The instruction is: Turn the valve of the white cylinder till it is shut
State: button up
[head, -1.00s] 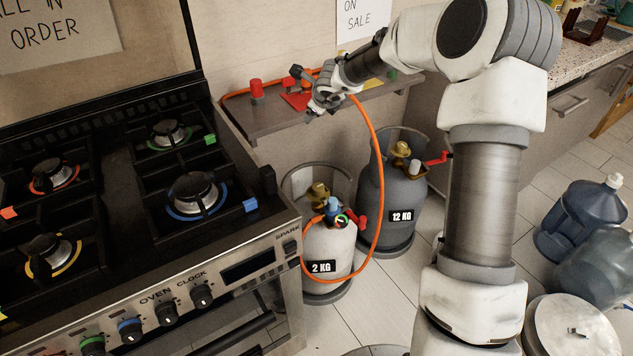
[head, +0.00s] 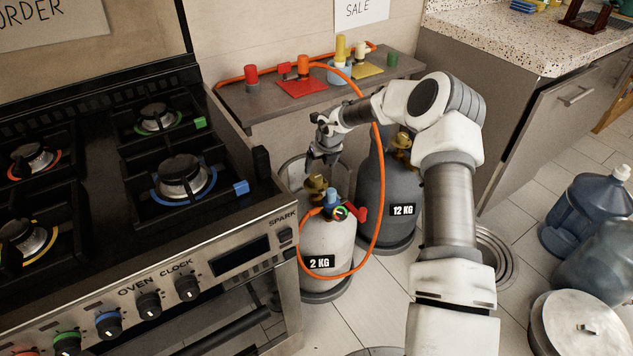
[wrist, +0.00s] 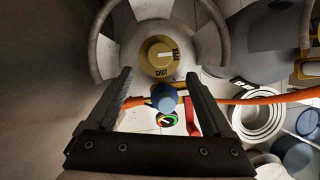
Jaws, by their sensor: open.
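The white cylinder (head: 328,250), marked 2 KG, stands on the floor beside the stove. Its brass valve knob (head: 315,184) is on top inside the collar; in the wrist view the knob (wrist: 160,56) shows a pale bar lying across it towards the word OPEN, with SHUT at its lower edge. My gripper (head: 323,159) points down just above the knob. In the wrist view my gripper (wrist: 159,76) has its fingers wide apart, with nothing between them held. The knob shows beyond the fingertips, apart from them.
A blue regulator (head: 331,200) with a round gauge (head: 340,213), red lever (head: 361,214) and orange hose (head: 377,200) sits in front of the knob. The grey 12 KG cylinder (head: 385,222) stands close right. The stove (head: 230,262) is close left, a shelf (head: 262,112) behind.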

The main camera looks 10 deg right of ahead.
aim_at(316, 178)
jog(key=b+x, duration=0.2)
jog(key=x, duration=0.6)
jog(key=shift+w+f, duration=0.2)
jog(key=shift+f, duration=0.15)
grip_shut()
